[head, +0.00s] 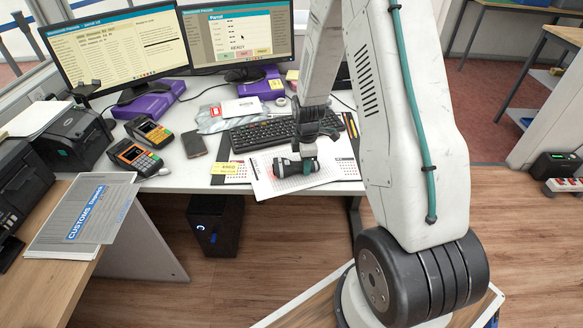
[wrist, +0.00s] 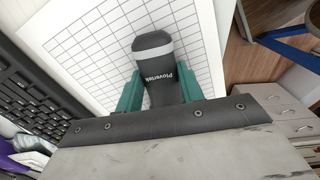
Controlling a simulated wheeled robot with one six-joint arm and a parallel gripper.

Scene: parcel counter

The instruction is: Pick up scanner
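The scanner (wrist: 154,70) is dark with a pale band near its wide head and the word "Plovertek" on its handle. In the head view the scanner (head: 297,171) is at the gridded white sheet on the desk. I cannot tell whether it touches the sheet. My gripper (wrist: 160,88) has its green fingers on both sides of the scanner's handle, with no clear gap. In the head view my gripper (head: 304,152) points down from above and partly covers the scanner.
The gridded sheet (head: 338,160) lies in front of the keyboard (head: 262,134). Left are a phone (head: 194,144), two card terminals (head: 134,157) and a black printer (head: 70,138). Two monitors (head: 118,50) stand behind. A yellow note (head: 224,169) lies left of the sheet.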

